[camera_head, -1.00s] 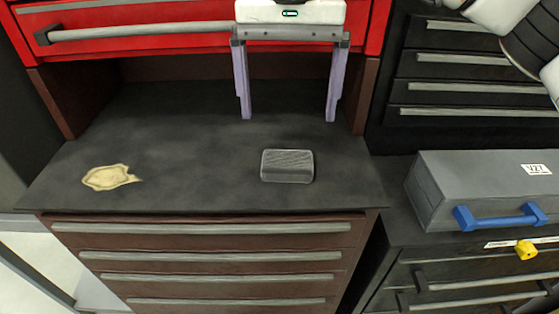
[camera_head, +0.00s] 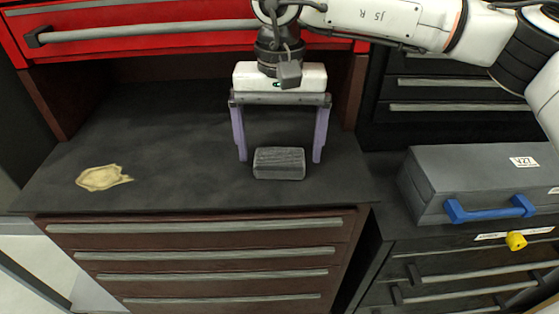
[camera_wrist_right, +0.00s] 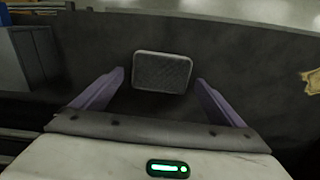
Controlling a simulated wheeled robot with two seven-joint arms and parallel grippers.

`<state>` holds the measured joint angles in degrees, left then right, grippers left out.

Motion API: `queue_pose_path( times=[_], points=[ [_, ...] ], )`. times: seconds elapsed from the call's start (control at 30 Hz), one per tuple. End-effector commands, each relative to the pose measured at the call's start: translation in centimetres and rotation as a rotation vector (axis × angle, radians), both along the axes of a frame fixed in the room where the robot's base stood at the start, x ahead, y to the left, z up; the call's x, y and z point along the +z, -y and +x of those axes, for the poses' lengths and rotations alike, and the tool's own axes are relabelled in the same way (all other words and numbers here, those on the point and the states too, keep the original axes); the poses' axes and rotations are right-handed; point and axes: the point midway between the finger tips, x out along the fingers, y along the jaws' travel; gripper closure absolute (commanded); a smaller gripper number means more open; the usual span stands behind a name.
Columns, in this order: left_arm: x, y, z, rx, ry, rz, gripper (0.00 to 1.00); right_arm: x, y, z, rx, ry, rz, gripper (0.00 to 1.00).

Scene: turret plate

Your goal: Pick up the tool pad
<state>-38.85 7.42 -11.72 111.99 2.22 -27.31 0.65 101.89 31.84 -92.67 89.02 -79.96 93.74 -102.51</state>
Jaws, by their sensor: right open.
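The tool pad (camera_head: 279,164) is a small dark grey block with a textured face. It lies on the dark top of the brown drawer cabinet, near the front edge. My right gripper (camera_head: 280,160) is open, with its two purple fingers pointing down at either side of the pad, just behind or above it. In the right wrist view the pad (camera_wrist_right: 162,72) shows between and beyond the fingertips, with nothing held. I cannot tell the exact height of the fingertips over the top. My left gripper is not in view.
A tan irregular patch (camera_head: 103,177) lies on the cabinet top (camera_head: 190,150) at the left. A red drawer unit (camera_head: 150,35) overhangs the back. A grey case (camera_head: 470,178) with a blue handle stands on the dark cabinet at the right. The middle of the top is clear.

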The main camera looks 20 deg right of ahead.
Motion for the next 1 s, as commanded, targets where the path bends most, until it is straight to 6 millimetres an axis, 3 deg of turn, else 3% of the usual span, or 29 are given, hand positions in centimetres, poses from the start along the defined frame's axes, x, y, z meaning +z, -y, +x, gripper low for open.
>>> queue_pose_path(
  times=[0.03,0.27,0.67,0.87,1.0],
  points=[
    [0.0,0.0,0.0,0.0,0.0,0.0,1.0,0.0,0.0,0.0,0.0,0.0,0.0,0.13],
    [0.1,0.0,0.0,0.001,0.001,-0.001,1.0,0.1,0.0,0.0,0.0,0.0,0.0,0.52],
    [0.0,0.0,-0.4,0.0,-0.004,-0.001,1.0,0.8,0.0,0.1,0.0,0.002,0.0,0.52],
    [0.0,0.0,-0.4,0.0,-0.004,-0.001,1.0,3.3,-0.1,0.1,0.001,0.004,0.002,0.52],
    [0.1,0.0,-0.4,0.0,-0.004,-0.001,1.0,6.1,-0.1,0.1,0.0,0.004,0.002,0.52]
  ],
)
